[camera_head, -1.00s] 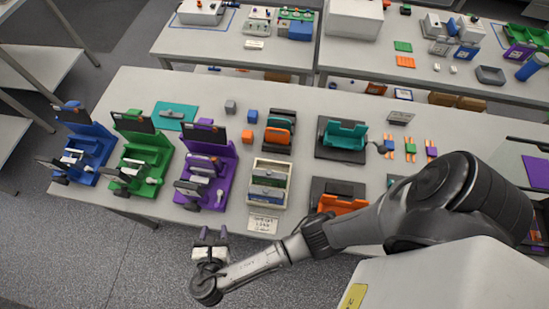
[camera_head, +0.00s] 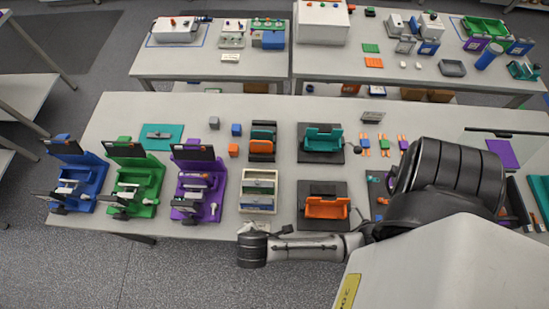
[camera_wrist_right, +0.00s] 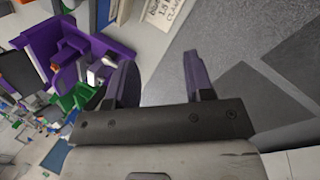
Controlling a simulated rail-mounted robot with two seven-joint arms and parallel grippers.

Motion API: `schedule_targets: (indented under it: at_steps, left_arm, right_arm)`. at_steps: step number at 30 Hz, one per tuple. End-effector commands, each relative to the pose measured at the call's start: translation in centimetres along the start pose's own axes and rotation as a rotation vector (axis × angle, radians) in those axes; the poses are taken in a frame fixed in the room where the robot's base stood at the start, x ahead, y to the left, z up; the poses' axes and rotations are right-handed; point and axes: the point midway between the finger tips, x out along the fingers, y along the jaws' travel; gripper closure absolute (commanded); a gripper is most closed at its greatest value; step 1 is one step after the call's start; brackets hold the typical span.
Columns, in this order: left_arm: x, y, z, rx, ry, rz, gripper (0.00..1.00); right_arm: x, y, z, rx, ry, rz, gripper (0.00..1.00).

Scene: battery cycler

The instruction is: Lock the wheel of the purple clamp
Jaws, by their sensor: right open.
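The purple clamp (camera_head: 219,182) stands on the table at the front left, right of the green clamp, with its dark top panel raised. A dark round part that looks like its wheel (camera_head: 186,213) is low at its front left. In the right wrist view the purple clamp (camera_wrist_right: 35,38) is at the upper left, beyond the left finger. My right gripper (camera_wrist_right: 161,82) is open, with nothing between its purple-grey fingers, apart from the clamp. In the head view its fingers are largely hidden behind my wrist, near the table's front edge. My left gripper is out of view.
The blue clamp (camera_head: 68,178) and green clamp (camera_head: 150,180) stand to the left. A cream rack (camera_head: 259,207) is right of the purple clamp. A printed label (camera_wrist_right: 165,12) lies at the table edge. The floor in front is clear.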

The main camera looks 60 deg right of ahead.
Motion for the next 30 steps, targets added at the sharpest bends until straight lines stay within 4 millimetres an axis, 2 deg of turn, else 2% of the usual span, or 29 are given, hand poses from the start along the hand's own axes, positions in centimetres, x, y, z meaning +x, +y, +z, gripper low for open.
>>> schedule_targets:
  at_steps: [1, 9, 15, 21, 30]
  left_arm:
    - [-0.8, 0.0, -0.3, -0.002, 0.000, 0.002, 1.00]
    - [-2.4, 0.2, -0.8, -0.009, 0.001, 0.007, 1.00]
    - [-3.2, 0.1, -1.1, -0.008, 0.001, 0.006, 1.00]
    - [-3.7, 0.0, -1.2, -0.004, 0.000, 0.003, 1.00]
    - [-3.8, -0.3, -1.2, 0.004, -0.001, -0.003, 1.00]
  right_arm:
    - [-0.9, 0.2, 1.0, 0.060, 0.019, -0.017, 0.52]
    - [-3.8, 1.1, 5.0, 0.349, 0.109, -0.087, 0.52]
    - [-5.5, 1.6, 7.1, 0.499, 0.153, -0.116, 0.52]
    - [-6.7, 2.0, 8.4, 0.590, 0.181, -0.134, 0.52]
    - [-7.2, 2.2, 9.0, 0.636, 0.195, -0.142, 0.52]
